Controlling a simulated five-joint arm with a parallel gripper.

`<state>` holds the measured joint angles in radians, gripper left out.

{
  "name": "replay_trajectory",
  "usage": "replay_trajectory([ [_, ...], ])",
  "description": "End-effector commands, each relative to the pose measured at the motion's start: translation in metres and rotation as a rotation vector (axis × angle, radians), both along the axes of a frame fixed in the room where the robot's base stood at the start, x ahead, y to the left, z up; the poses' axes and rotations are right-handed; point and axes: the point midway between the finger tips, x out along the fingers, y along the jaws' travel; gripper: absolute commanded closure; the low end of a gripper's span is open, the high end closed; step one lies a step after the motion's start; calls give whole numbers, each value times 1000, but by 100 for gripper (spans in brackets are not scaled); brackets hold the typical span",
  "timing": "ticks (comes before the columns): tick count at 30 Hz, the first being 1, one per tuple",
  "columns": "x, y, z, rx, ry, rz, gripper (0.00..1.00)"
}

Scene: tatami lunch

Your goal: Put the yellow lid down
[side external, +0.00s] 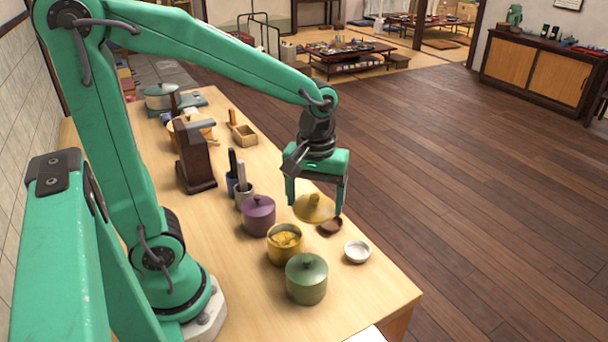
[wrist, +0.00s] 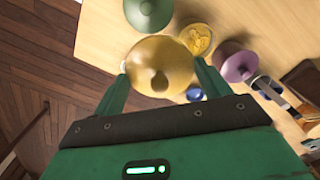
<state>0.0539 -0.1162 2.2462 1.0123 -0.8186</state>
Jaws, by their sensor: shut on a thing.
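The yellow lid (side external: 314,208) is a shallow dome held between the fingers of my gripper (side external: 315,208), over the counter near its right edge. In the wrist view the lid (wrist: 158,66) fills the space between my fingertips (wrist: 160,72), its knob toward the camera. It looks raised above the wood and roughly level; the exact height is hard to tell. The open yellow pot (side external: 285,248), with yellow food inside, stands below and left of the lid in the side view. This pot also shows in the wrist view (wrist: 197,40).
A lidded purple pot (side external: 258,216) and a lidded green pot (side external: 306,280) flank the yellow pot. A small brown dish (side external: 331,227) lies just below the lid, and a white bowl (side external: 357,252) stands right. Bare counter (side external: 372,290) lies at the front right.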

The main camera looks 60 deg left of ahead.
Motion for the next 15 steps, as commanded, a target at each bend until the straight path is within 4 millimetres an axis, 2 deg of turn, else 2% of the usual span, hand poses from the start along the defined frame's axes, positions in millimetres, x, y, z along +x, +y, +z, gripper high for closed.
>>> replay_trajectory([
  [6,39,43,-12,0,4,321,47],
  [15,79,112,-34,1,3,747,47],
])
